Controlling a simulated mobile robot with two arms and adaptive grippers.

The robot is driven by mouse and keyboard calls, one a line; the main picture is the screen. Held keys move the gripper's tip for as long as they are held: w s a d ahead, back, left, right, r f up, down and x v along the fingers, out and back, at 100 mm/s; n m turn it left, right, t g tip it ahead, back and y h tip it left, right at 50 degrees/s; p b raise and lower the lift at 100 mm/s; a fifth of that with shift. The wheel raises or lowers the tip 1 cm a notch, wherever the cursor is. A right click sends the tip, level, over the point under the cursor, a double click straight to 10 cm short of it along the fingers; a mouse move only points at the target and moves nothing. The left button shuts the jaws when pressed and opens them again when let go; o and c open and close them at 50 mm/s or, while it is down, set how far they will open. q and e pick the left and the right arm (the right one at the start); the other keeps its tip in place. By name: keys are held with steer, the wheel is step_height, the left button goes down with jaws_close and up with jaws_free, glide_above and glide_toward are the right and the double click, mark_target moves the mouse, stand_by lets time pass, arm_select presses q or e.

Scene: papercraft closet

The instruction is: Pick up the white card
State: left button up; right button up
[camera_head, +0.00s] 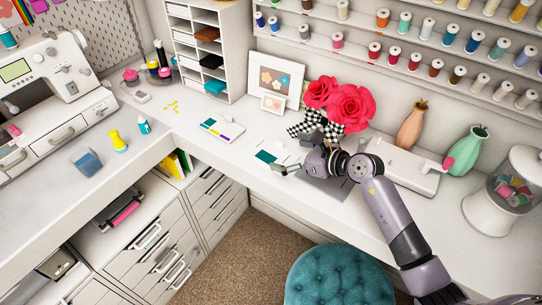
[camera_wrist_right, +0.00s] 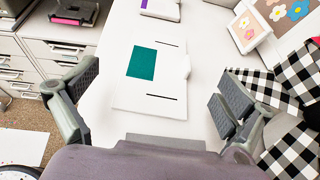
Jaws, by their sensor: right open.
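A flat white piece with a teal rectangle (camera_head: 270,156) and dark slots lies on the white desk. It is the card-like thing nearest my right gripper, and it also shows in the right wrist view (camera_wrist_right: 137,99). My right gripper (camera_head: 289,154) is open and empty, with its fingers spread to either side of this piece in the wrist view. I cannot tell its height above the desk. A small white card with flowers (camera_head: 273,103) leans at the framed flower picture (camera_head: 277,76). My left gripper is not in view.
Red paper flowers (camera_head: 350,107) in a black-and-white checked wrap (camera_wrist_right: 289,143) stand close beside my right gripper. A white piece with coloured strips (camera_head: 222,129) lies to the left. Two vases stand to the right. A teal stool (camera_head: 340,275) stands before the desk.

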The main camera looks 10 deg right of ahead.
mark_target(273, 155)
steer(key=b+x, duration=0.3)
steer(key=x, duration=0.3)
steer(key=shift+s+r, duration=0.1)
steer(key=shift+c, duration=0.3)
steer(key=shift+c, duration=0.6)
steer(key=shift+s+f, duration=0.1)
steer(key=shift+f, duration=0.1)
jaws_close()
